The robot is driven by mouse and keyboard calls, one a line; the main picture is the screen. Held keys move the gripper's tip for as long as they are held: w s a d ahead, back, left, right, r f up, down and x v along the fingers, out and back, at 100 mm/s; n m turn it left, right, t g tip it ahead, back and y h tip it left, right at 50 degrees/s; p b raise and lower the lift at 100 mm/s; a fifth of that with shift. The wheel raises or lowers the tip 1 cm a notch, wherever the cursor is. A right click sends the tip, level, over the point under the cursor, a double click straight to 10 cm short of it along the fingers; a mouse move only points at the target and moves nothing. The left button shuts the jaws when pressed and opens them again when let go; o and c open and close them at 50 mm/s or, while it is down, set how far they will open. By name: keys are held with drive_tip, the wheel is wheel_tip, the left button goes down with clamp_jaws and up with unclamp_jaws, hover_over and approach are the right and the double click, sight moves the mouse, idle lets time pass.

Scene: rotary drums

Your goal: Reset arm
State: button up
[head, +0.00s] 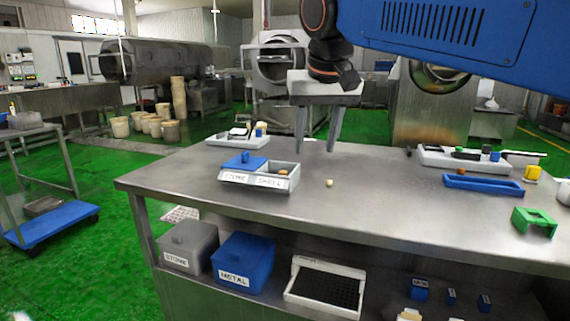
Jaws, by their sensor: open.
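My gripper (316,146) hangs from my arm above the back part of the steel table (390,215).
A tray of small items (237,140) stands at the back left. At right are another tray (464,164), a blue tray (483,185), a green holder (534,222) and a yellow piece (532,173). Labelled bins (245,262) sit on the lower shelf. The table's middle front is clear.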

drive_tip(key=s+d+f, duration=0.4)
drive_tip(key=d+f, duration=0.2)
drive_tip(key=d, duration=0.1)
drive_tip(key=s+d+f, duration=0.5)
drive_tip(key=d+f, duration=0.2)
drive_tip(key=s+d+f, duration=0.4)
drive_tip(key=s+f, duration=0.2)
drive_tip(key=f, duration=0.3)
drive_tip(key=s+d+f+m, duration=0.1)
drive_tip(key=s+d+f, duration=0.3)
drive_tip(key=f, duration=0.5)
drive_tip(key=shift+s+d+f+m+h, duration=0.25)
drive_tip(key=shift+s+d+m+h, duration=0.05)
drive_tip(key=shift+s, duration=0.95)
